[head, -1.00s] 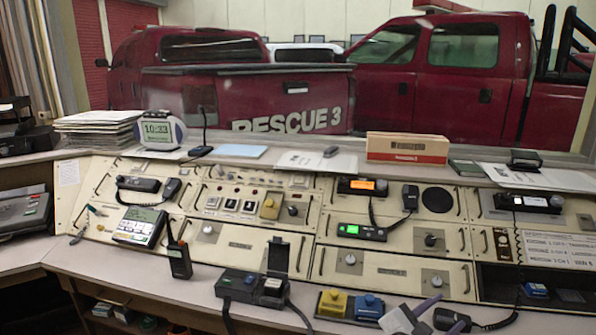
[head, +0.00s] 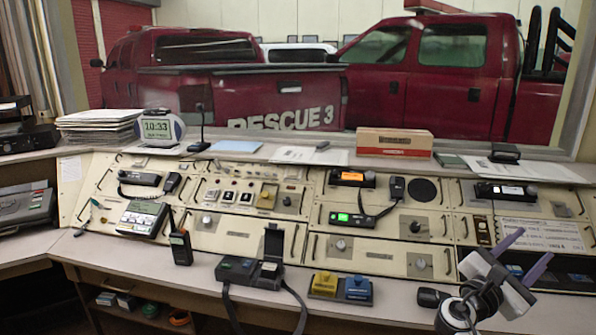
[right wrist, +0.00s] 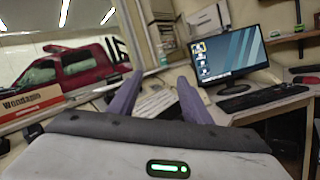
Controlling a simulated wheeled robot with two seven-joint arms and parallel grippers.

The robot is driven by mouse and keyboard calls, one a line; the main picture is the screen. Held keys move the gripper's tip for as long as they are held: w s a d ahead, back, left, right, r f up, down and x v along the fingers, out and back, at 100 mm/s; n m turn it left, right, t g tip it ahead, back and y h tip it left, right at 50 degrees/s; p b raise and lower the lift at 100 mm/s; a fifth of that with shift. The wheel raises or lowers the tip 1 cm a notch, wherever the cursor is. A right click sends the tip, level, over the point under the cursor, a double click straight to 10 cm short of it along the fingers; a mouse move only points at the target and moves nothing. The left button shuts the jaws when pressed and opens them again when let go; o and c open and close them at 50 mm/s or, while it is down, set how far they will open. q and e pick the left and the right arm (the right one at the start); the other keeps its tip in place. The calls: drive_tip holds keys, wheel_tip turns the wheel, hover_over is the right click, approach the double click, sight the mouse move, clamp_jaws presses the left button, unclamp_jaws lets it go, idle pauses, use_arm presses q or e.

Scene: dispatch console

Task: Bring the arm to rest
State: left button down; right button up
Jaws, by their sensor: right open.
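My right gripper (head: 527,250) is at the right edge of the head view, raised in front of the console's right end. Its two purple fingers stand apart with nothing between them, and they also show spread in the right wrist view (right wrist: 160,77). My white and black right wrist and forearm come in below it. My left gripper and left arm are not in view.
The sloped console (head: 225,225) fills the middle. On the desk ledge are a handheld radio (head: 181,246), a black open-lidded unit (head: 250,270) and blue and yellow blocks (head: 325,284). A monitor (right wrist: 228,52) and keyboard (right wrist: 262,97) stand to the right.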

drive_tip(key=s+d+r+m+g+h, duration=0.1)
drive_tip(key=s+d+r+h, duration=0.15)
drive_tip(key=d+r, duration=0.45)
drive_tip(key=w+a+f+m+t+y, duration=0.5)
drive_tip(key=w+f+m+y, duration=0.1)
drive_tip(key=w+f+y, duration=0.4)
drive_tip(key=w+a+m+t+y, duration=0.3)
drive_tip(key=w+a+m+y, duration=0.3)
drive_tip(key=a+m+y, duration=0.45)
drive_tip(key=s+a+f+n+g, duration=0.15)
drive_tip(key=s+a+f, duration=0.4)
drive_tip(key=f, duration=0.55)
drive_tip(key=s+a+f+g, duration=0.2)
drive_tip(key=s+a+f, duration=0.5)
drive_tip(key=s+f, duration=0.45)
drive_tip(key=s+a+f+g+y, duration=0.1)
drive_tip(key=s+a+f, duration=0.2)
drive_tip(key=s, duration=0.6)
drive_tip(key=s+a+f+g, duration=0.2)
drive_tip(key=s+f, duration=0.3)
drive_tip(key=s, duration=0.4)
drive_tip(key=s+a+f+g+y, duration=0.1)
drive_tip(key=s+a+f, duration=0.3)
drive_tip(key=s, duration=0.6)
drive_tip(key=shift+a+f+m+y, duration=0.3)
drive_tip(key=shift+a+f, duration=0.1)
drive_tip(key=shift+a, duration=0.05)
